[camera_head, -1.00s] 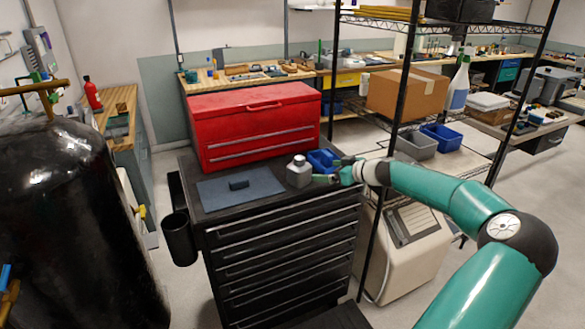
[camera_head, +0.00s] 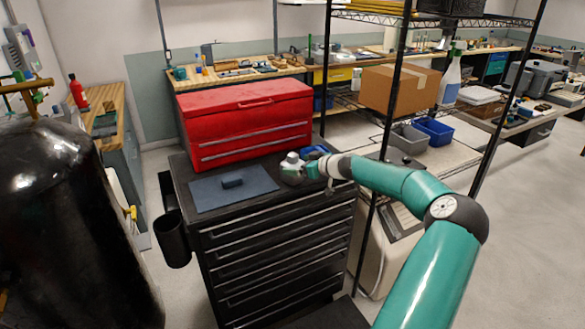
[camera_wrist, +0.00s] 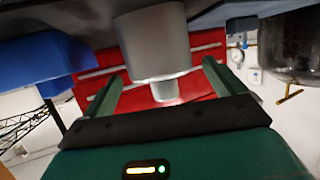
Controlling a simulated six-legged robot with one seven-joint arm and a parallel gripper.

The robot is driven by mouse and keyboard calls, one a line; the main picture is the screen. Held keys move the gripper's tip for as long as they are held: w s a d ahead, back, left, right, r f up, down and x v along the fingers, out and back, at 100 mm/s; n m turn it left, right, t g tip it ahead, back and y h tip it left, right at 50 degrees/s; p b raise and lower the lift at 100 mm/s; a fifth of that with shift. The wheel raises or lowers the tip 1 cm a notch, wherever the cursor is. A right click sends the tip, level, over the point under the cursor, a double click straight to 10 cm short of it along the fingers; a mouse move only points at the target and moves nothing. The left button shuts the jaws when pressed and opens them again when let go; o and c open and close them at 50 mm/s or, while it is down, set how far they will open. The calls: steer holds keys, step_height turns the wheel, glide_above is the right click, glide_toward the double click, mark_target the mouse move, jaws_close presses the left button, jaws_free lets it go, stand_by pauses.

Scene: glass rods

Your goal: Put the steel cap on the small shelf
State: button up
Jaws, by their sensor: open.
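A grey stepped piece with a narrower pale top (camera_head: 291,163), which looks like the steel cap, stands on the black drawer cabinet (camera_head: 262,214) near its right end. In the wrist view, which is upside down, the grey piece (camera_wrist: 152,42) shows its wide body and narrower end. My gripper (camera_head: 302,169) is at its right side. In the wrist view my gripper (camera_wrist: 163,76) is open, with one green finger to each side of the piece; whether they touch it I cannot tell. Which shelf is the small one is unclear; a wire shelf rack (camera_head: 398,75) stands to the right.
A red toolbox (camera_head: 240,125) stands behind on the cabinet. A blue bin (camera_head: 314,150) sits close behind the grey piece. The rack holds a cardboard box (camera_head: 400,88) and bins.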

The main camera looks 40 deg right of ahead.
mark_target(299, 164)
steer(key=x, duration=0.3)
steer(key=shift+w+a+f, duration=0.1)
steer(key=shift+w, duration=0.15)
steer(key=c, duration=1.3)
steer(key=shift+o, duration=0.2)
